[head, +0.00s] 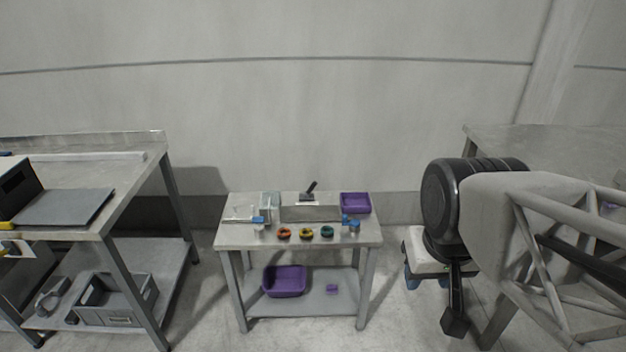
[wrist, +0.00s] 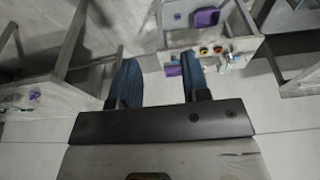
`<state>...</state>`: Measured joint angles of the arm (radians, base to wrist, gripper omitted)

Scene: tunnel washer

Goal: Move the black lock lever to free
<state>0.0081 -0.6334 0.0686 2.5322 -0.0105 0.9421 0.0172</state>
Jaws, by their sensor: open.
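The black lock lever (head: 310,187) stands up from the top of a grey box-shaped unit (head: 310,212) at the back middle of the small table. It leans to the right at its upper end. My gripper (wrist: 160,84) shows in the wrist view with its two blue fingers spread apart and nothing between them. In the head view my arm is at the right, well apart from the table and the lever. The lever cannot be made out in the wrist view.
The small table (head: 232,238) also bears a purple tray (head: 355,203), red (head: 284,233), yellow (head: 306,233) and green (head: 327,232) rings, and blue-topped items. A purple bin (head: 285,281) sits on its lower shelf. A larger bench (head: 75,225) stands left, another (head: 560,140) right.

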